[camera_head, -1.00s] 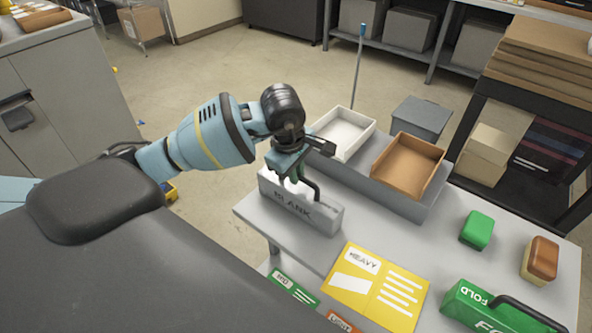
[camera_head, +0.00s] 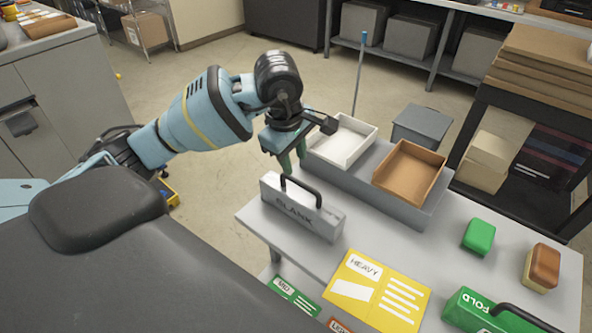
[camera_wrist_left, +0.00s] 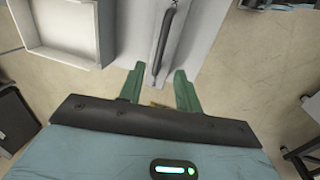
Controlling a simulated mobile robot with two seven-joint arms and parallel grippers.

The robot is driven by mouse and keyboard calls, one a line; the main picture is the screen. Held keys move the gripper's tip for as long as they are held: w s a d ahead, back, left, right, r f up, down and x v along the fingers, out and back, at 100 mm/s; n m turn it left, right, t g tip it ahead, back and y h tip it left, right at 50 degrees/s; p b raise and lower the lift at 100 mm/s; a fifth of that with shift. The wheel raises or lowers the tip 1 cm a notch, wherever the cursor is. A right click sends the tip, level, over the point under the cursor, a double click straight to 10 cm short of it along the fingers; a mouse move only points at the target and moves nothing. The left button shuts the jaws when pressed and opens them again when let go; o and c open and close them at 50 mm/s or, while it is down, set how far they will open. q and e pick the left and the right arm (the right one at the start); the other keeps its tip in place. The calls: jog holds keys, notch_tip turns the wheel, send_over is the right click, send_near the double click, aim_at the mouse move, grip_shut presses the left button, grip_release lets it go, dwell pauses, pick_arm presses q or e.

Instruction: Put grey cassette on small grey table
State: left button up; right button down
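The grey cassette (camera_head: 318,222), marked BLANK, stands upright on the left end of a grey table (camera_head: 262,226), its black handle on top. My left gripper (camera_head: 293,163) is above the handle and apart from it. In the left wrist view the two green fingers of my left gripper (camera_wrist_left: 159,80) are spread with nothing held between them. The black handle of the cassette (camera_wrist_left: 182,45) shows ahead of the fingers there. A smaller grey piece with a flat top (camera_head: 424,116) stands behind the trays; I cannot tell if it is a table. My right gripper is not in view.
A white tray (camera_head: 345,143) and a brown tray (camera_head: 409,172) sit on a raised grey ledge. The table's middle is clear.

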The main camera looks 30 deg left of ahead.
pick_arm(q)
jog(key=shift+s+r, duration=0.25)
jog(key=shift+r, duration=0.8)
jog(key=shift+s+r, duration=0.2)
jog(key=shift+r, duration=0.8)
